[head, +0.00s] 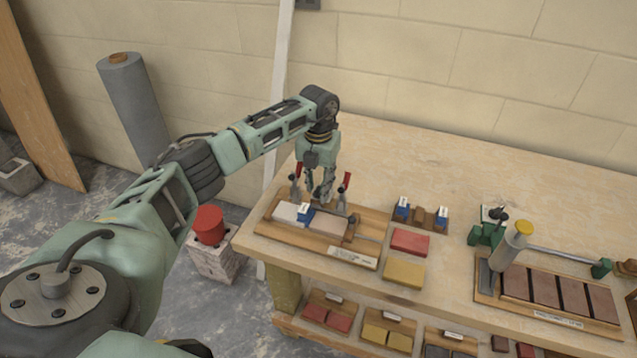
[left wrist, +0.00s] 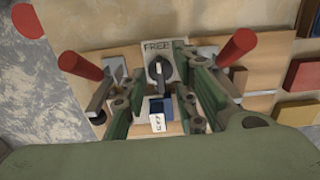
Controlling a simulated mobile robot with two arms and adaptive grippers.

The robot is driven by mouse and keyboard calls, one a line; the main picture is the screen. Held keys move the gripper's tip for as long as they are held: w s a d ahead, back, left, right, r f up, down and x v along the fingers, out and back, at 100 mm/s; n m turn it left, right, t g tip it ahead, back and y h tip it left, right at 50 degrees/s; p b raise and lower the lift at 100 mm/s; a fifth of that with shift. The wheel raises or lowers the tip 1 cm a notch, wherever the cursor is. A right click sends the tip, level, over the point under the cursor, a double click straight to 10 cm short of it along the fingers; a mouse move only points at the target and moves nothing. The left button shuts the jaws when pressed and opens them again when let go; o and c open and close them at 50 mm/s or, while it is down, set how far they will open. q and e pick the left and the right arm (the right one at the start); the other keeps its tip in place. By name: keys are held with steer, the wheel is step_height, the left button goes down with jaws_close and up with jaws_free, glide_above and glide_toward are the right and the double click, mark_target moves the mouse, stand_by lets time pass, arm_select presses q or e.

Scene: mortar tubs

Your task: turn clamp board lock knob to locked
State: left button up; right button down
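The wooden clamp board (head: 290,239) lies at the left end of the workbench. Its dark lock knob (left wrist: 158,72) sits on a pale plate marked FREE (left wrist: 158,47), its bar roughly vertical in the left wrist view. Two red-handled clamps (left wrist: 237,44) (left wrist: 80,65) stand on either side of it. A blue block (left wrist: 160,110) with a white label lies just below the knob in that view. My left gripper (left wrist: 160,92) points down over the board with its green fingers apart on either side of the knob; contact is not visible. My right gripper is out of view.
Red (head: 410,241) and yellow (head: 404,271) blocks lie right of the board, below a small rack (head: 423,217) with blue pieces. A brick-filled tray (head: 556,298) is farther right. A red cylinder (head: 208,225) stands on bricks left of the bench. The back of the bench is clear.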

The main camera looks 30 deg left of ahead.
arm_select(q)
steer(key=shift+c, duration=0.2)
steer(key=c, duration=0.4)
jaws_close()
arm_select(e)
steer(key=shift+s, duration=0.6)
